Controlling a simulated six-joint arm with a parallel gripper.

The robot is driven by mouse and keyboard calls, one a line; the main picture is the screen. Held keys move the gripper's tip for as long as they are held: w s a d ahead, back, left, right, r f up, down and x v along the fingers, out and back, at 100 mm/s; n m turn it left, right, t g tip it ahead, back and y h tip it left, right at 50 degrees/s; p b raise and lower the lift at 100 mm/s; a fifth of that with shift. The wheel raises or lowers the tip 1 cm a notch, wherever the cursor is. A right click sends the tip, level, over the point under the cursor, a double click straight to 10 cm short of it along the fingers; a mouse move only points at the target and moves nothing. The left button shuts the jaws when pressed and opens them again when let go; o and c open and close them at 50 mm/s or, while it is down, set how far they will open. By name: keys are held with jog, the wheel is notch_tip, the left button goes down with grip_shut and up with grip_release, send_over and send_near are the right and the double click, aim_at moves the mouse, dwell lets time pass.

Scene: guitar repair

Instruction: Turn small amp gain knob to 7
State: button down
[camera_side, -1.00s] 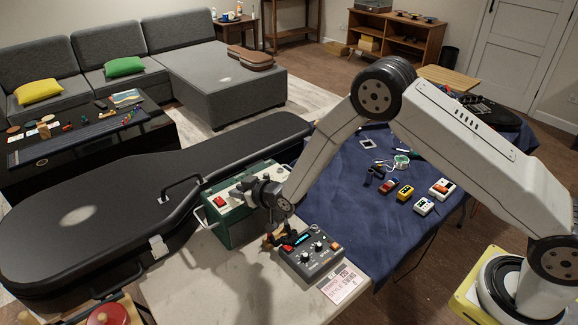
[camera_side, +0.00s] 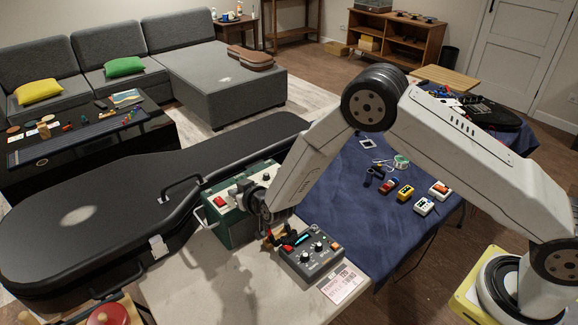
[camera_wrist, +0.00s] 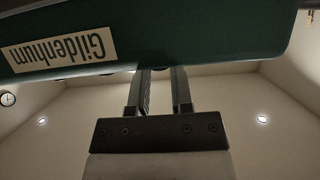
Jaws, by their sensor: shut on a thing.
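The small amp (camera_side: 211,230) is a dark green box with a pale top panel, a red switch and knobs, standing beside the guitar case in the side view. In the wrist view its green face (camera_wrist: 200,35) fills the top, with an upside-down "Gildenhum" label (camera_wrist: 60,49). My gripper (camera_wrist: 159,76) reaches up to the amp's edge there, and its tips are partly hidden. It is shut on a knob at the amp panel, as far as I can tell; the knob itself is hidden. The knob's pointer and scale cannot be read in either view.
A grey pedal box (camera_side: 311,257) with knobs sits close to the right of my wrist. The black guitar case (camera_side: 110,195) lies left of the amp. Small pedals (camera_side: 405,192) stand on the blue cloth (camera_side: 345,205).

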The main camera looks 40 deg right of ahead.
jog(key=shift+w+a+m+g+h, duration=0.15)
jog(key=shift+m+g+h, duration=0.15)
jog(key=shift+m+h, duration=0.8)
jog(key=shift+s+a+m+g+h, duration=0.15)
jog(key=shift+m+g+h, duration=0.15)
jog(key=shift+m+h, duration=0.8)
jog(key=shift+w+a+m+g+h, duration=0.15)
jog(key=shift+m+g+h, duration=0.15)
jog(key=shift+m+h, duration=0.8)
jog(key=shift+w+a+m+g+h, duration=0.1)
jog(key=shift+m+g+h, duration=0.75)
jog(key=shift+m+h, duration=0.2)
jog(key=shift+w+a+m+g+h, duration=0.1)
jog(key=shift+m+g+h, duration=0.75)
jog(key=shift+m+h, duration=0.15)
jog(key=shift+r+m+g+h, duration=0.1)
jog(key=shift+m+g+h, duration=0.25)
jog(key=shift+g, duration=0.05)
jog(key=c, duration=0.5)
grip_release()
jog(key=shift+v, duration=3.85)
